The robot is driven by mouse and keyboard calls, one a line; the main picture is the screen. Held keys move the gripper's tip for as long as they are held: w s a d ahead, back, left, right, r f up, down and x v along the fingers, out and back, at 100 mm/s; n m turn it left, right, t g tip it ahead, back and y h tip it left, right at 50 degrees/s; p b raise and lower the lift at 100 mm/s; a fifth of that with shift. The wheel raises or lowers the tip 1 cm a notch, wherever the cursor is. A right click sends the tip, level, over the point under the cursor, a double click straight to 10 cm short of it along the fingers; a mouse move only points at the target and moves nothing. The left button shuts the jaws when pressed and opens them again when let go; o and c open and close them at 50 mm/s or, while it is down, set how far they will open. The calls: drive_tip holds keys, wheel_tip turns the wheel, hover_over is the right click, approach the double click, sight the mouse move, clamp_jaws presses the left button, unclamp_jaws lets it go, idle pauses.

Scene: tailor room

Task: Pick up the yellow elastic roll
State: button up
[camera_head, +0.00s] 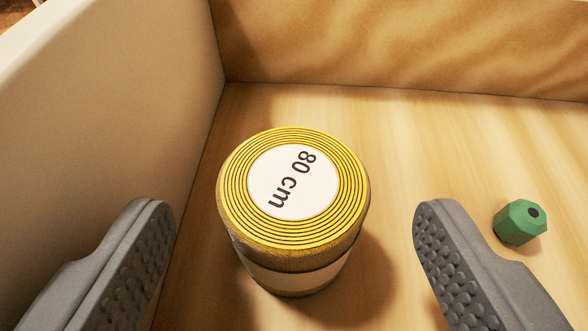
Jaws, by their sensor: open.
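The yellow elastic roll (237,199) stands upright on a wooden floor inside a box or drawer. Its top has yellow and dark rings around a white disc marked "80 cm", and a pale band runs round its lower side. My gripper (292,225) is open, with one grey studded finger to the left of the roll and the other to the right. Both fingers are apart from the roll, with a visible gap on each side. The gripper holds nothing.
A small green faceted piece with a dark hole (519,222) lies to the right, just beyond the right finger. A pale wall (110,110) rises close on the left, and a wooden wall (400,45) closes the back. The floor (420,140) behind and right of the roll is clear.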

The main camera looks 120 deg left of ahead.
drive_tip(key=shift+x, duration=0.85)
drive_tip(key=c, duration=1.1)
drive_tip(key=shift+o, duration=0.2)
